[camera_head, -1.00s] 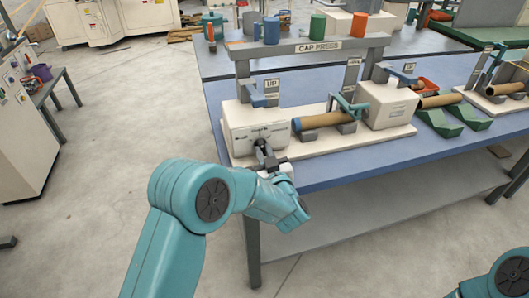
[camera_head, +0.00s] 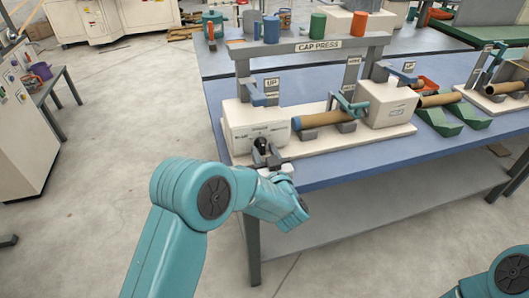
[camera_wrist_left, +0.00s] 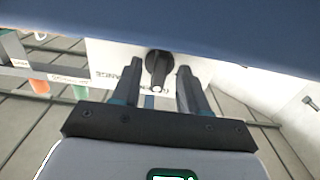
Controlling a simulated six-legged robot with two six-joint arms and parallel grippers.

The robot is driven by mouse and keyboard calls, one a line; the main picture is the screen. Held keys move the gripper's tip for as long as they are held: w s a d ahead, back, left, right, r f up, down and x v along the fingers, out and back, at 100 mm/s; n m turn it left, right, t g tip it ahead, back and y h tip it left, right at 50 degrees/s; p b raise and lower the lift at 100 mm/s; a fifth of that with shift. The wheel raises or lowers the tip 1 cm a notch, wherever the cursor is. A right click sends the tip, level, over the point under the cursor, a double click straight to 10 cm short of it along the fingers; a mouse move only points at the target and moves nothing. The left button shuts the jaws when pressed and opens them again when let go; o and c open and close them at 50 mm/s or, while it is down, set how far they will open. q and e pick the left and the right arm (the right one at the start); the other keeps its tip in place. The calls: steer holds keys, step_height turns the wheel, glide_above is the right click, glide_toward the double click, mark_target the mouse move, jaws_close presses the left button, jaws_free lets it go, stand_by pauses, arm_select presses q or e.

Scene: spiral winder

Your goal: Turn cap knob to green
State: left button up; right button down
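The black cap knob (camera_wrist_left: 158,65) is on the front face of the white left box (camera_head: 252,128) of the cap press. In the left wrist view its dark grip and light end lie between the two finger tips. My left gripper (camera_wrist_left: 160,72) is open, one finger on each side of the knob, with a gap showing beside each finger. In the head view the left gripper (camera_head: 265,156) is small and dark at the box's front, around the lower part of the knob. No green mark can be made out; the lettering near the knob is too small to read.
The CAP PRESS sign (camera_head: 318,46) spans above the fixture. A brown tube (camera_head: 322,119) lies in the cradle beside the left box, and another white box (camera_head: 388,104) stands to its right. The blue table top (camera_head: 345,170) is clear in front.

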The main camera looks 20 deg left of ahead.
arm_select(q)
steer(key=v, duration=1.6)
steer(key=shift+b, duration=0.45)
steer(key=shift+s+d, duration=0.1)
